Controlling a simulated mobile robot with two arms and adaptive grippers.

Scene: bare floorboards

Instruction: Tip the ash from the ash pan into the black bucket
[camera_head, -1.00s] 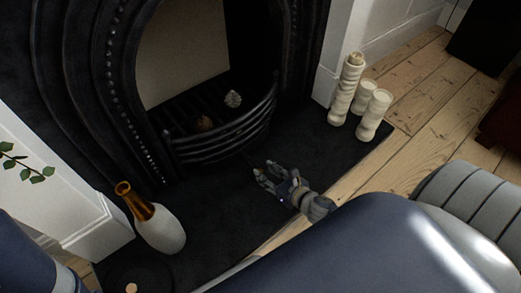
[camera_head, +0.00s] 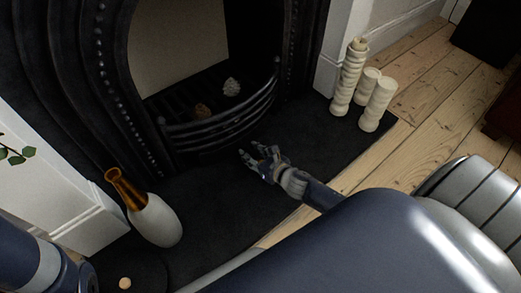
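My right gripper (camera_head: 257,156) is low over the dark hearth, just in front of the curved bars of the fireplace grate (camera_head: 222,122). Its fingers are spread, with nothing seen between them. I cannot make out an ash pan; the space below the grate bars is too dark. A dark round thing (camera_head: 146,271) with a pale wooden knob lies at the lower left, partly cut off; I cannot tell whether it is the black bucket. My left arm shows at the lower left edge, but its gripper is out of view.
A white bottle-shaped vase (camera_head: 158,222) with an amber neck stands at the hearth's left. Several cream candle-like pillars (camera_head: 350,78) stand at its right. A black object (camera_head: 488,38) is at the top right. The middle of the hearth (camera_head: 215,200) is clear.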

